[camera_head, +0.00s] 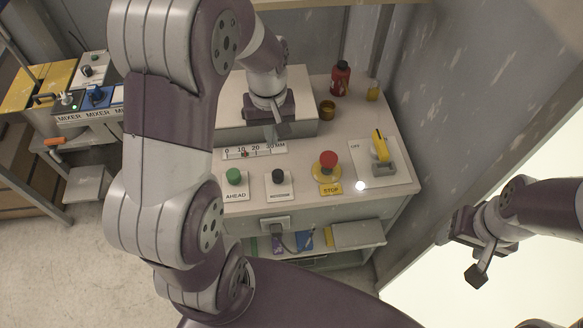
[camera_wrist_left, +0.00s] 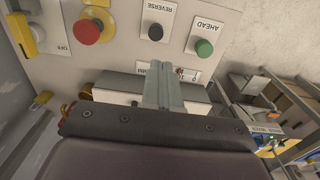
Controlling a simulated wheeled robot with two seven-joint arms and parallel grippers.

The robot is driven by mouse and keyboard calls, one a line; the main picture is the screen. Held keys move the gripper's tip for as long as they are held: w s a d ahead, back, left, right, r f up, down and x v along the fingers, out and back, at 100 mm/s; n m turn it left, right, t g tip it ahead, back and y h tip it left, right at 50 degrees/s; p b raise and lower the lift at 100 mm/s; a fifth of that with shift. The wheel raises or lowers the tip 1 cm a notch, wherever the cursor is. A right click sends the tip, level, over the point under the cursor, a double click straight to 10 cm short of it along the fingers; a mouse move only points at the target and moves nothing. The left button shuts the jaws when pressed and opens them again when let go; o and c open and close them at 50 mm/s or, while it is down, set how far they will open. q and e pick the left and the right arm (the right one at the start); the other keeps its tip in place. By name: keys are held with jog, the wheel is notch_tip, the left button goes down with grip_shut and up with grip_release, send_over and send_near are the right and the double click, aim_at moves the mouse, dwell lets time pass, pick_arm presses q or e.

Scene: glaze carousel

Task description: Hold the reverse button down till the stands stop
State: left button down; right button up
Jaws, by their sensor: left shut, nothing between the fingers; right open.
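The reverse button (camera_head: 278,176) is a black knob on a white plate on the control desk. In the left wrist view the black button (camera_wrist_left: 155,32) stands beside its REVERSE label. My left gripper (camera_head: 272,138) is shut and empty, a little behind the button over the desk. Its closed fingers (camera_wrist_left: 160,70) point toward the button, with a gap in the picture between tips and button. My right gripper (camera_head: 460,257) is open and empty, off the desk at the right. I cannot make out any stands in these views.
A green AHEAD button (camera_head: 234,175) sits left of the reverse button. A red bottle (camera_head: 341,78) stands at the back.

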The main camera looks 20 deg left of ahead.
aim_at(275, 175)
pick_arm(q)
notch_tip(275, 175, down, 13)
jog(key=shift+d+r, duration=0.1)
jog(key=shift+d, duration=0.05)
jog(key=shift+f, duration=0.6)
